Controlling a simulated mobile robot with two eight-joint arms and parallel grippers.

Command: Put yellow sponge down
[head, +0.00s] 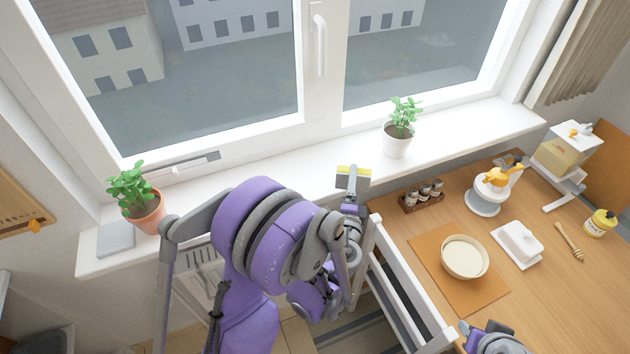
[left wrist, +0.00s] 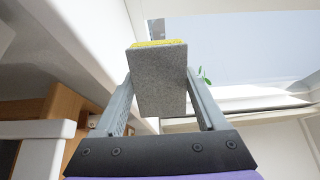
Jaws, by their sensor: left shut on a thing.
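My left gripper (head: 352,188) is shut on the yellow sponge (head: 354,170), in front of the windowsill in the head view. The sponge also shows in the left wrist view (left wrist: 158,82), as a grey block with a yellow edge at the top. It sits between the two grey fingers of the left gripper (left wrist: 160,88). I cannot tell whether the sponge touches the sill. Part of my right gripper (head: 490,342) shows at the bottom edge over the wooden counter; its fingers are not clear.
The white windowsill (head: 290,178) carries a plant in a white pot (head: 397,145) and one in a terracotta pot (head: 143,212). Sill between them looks free. The wooden counter (head: 545,285) holds a bowl (head: 465,257), a butter dish (head: 518,244), a spice rack (head: 421,196) and a juicer (head: 486,200).

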